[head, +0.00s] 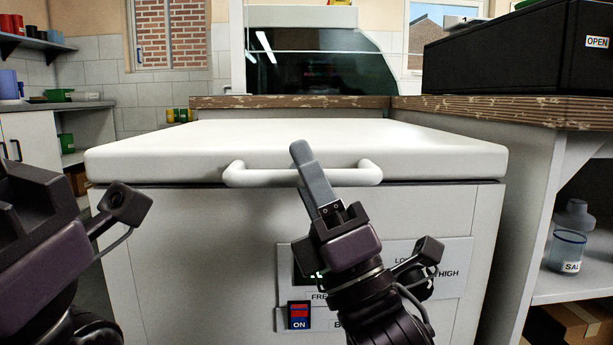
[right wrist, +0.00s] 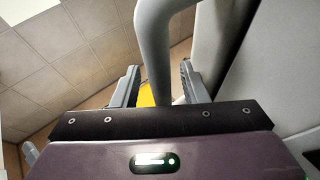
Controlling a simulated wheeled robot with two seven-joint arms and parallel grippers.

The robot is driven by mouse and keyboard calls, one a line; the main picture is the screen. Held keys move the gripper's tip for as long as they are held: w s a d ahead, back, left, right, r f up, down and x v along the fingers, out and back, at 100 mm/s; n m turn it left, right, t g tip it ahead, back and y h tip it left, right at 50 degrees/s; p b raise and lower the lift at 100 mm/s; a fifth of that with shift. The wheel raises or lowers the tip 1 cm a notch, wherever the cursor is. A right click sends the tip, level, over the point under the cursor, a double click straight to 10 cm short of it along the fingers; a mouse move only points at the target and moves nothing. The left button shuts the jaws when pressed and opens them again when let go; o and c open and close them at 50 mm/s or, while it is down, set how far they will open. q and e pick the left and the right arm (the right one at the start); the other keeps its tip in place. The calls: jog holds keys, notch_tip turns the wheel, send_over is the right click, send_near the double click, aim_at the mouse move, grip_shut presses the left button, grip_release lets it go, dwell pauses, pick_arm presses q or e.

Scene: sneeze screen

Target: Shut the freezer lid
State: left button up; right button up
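The white freezer (head: 190,235) stands in front of me. Its lid (head: 250,137) lies about level over the body, with a thin dark line under its front edge; I cannot tell whether it is fully seated. The lid's white bar handle (head: 246,177) sticks out at the front. My right gripper (head: 303,155) is at the middle of the handle, one finger crossing in front of it. In the right wrist view the handle (right wrist: 157,45) passes between the open fingers (right wrist: 160,84), with gaps beside it. My left gripper (head: 30,205) is at the left edge, its fingers not visible.
A worn counter (head: 500,108) runs behind and to the right of the freezer, bearing a black box (head: 510,50) and a glass screen (head: 320,70). A shelf with a salt jar (head: 567,250) is at right. A control panel (head: 283,285) is on the freezer front.

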jog(key=shift+f, duration=0.1)
jog(key=p+v, duration=0.1)
jog(key=v, duration=0.6)
jog(key=shift+s+d+f, duration=0.15)
jog(key=shift+s+f, duration=0.05)
jog(key=shift+f, duration=0.05)
